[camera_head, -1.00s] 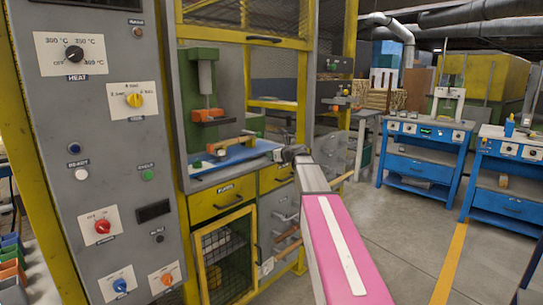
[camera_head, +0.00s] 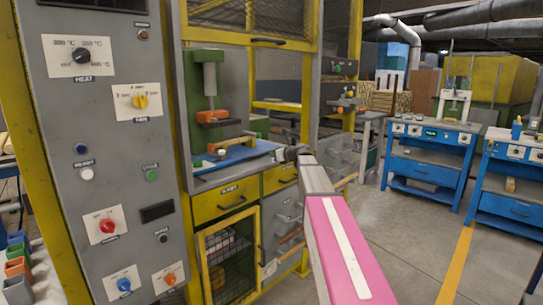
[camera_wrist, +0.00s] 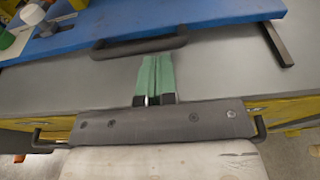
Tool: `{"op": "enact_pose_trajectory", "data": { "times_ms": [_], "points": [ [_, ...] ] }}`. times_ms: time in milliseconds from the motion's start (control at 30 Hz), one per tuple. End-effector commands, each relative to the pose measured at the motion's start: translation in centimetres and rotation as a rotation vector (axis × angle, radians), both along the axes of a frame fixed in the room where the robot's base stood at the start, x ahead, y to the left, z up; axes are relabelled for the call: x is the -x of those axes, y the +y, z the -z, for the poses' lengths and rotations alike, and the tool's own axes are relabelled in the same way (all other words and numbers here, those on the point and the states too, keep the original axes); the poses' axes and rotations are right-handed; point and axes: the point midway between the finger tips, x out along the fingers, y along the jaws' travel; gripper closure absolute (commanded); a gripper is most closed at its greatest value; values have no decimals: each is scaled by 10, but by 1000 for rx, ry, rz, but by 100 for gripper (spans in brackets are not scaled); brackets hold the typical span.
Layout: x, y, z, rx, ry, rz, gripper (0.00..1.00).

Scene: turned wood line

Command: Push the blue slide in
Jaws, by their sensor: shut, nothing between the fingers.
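The blue slide (camera_head: 236,157) is a flat blue plate in the opening of the yellow-framed machine. It carries a wooden piece and small green parts. In the wrist view the slide (camera_wrist: 205,17) lies at the top, with a dark bar handle (camera_wrist: 122,48) along its near edge. My gripper (camera_wrist: 157,58) has its green fingers together and empty, their tips right at the handle's near side. I cannot tell whether they touch it. In the head view my gripper (camera_head: 293,153) is small and partly hidden at the slide's right end.
A grey control panel (camera_head: 107,185) with knobs and buttons stands at the left. Below the slide are yellow drawers (camera_head: 225,200) and a mesh door. A green press with an orange block (camera_head: 212,116) stands over the slide. Blue workbenches (camera_head: 430,165) are at the right, with open floor before them.

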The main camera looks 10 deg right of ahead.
Motion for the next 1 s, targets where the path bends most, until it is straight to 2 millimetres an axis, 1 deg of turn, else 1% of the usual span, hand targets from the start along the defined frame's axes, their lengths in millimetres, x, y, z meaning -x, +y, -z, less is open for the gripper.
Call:
{"op": "enact_pose_trajectory", "data": {
  "times_ms": [33,100,300,500,667,767,833,867,900,967,1000],
  "points": [
    [12,-4,-2,1,-1,1,100],
    [25,-15,-5,1,0,3,100],
    [58,-39,-12,2,1,2,100],
    [80,-56,-19,2,1,2,100],
    [87,-61,-19,11,0,-2,100],
    [96,-54,-2,80,-5,-27,100],
    [106,-44,22,187,-15,-69,100],
    [112,-39,35,248,-22,-94,100],
    [122,-30,56,339,-32,-137,100],
    [139,-18,89,492,-53,-218,100],
    [151,-10,111,596,-68,-283,100]
  ]
}}
